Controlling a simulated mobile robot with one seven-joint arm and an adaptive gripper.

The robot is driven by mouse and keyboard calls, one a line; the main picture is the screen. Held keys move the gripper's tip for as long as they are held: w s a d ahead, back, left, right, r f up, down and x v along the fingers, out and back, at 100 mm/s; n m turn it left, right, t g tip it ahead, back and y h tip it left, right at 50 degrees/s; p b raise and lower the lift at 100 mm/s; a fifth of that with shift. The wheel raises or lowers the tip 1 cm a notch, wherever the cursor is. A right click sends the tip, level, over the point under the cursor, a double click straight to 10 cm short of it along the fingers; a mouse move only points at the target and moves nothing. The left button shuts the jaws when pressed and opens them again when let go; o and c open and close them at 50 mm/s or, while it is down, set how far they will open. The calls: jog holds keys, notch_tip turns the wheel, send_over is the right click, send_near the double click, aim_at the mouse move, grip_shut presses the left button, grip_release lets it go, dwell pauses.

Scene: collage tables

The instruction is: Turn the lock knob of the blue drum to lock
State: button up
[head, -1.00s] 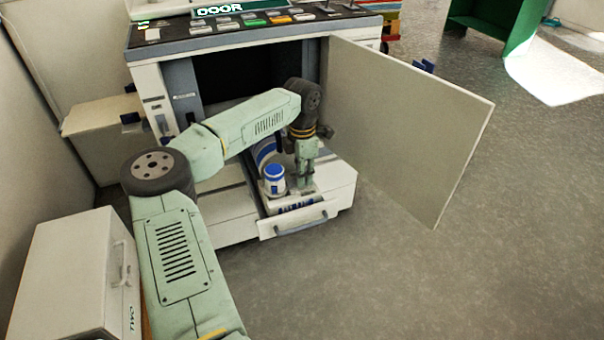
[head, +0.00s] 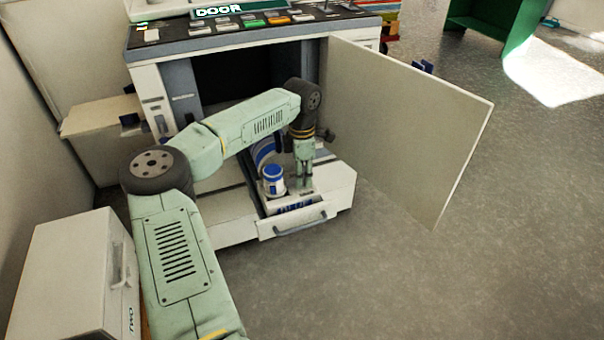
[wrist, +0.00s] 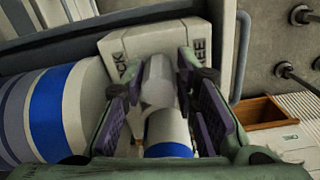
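The blue drum (wrist: 50,112) lies at the left of the wrist view, white with a broad blue band. It also shows behind my arm in the head view (head: 264,152). In the wrist view a grey lock knob (wrist: 158,84) stands out from a white block (wrist: 150,40) with partly hidden lettering ending in "CK" on the left and "EE" on the right. My gripper (wrist: 160,78) has one finger on each side of the knob, very close to it. Contact is unclear. In the head view my gripper (head: 304,184) points down beside a small blue-and-white container (head: 273,181).
A pulled-out tray with a handle (head: 300,222) projects from the machine front. An open grey door (head: 405,125) stands to its right. A white cabinet (head: 68,270) stands at the lower left. The floor at the right is clear.

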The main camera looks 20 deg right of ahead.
jog(key=o, duration=0.3)
notch_tip(320, 180, up, 12)
dwell(0.7)
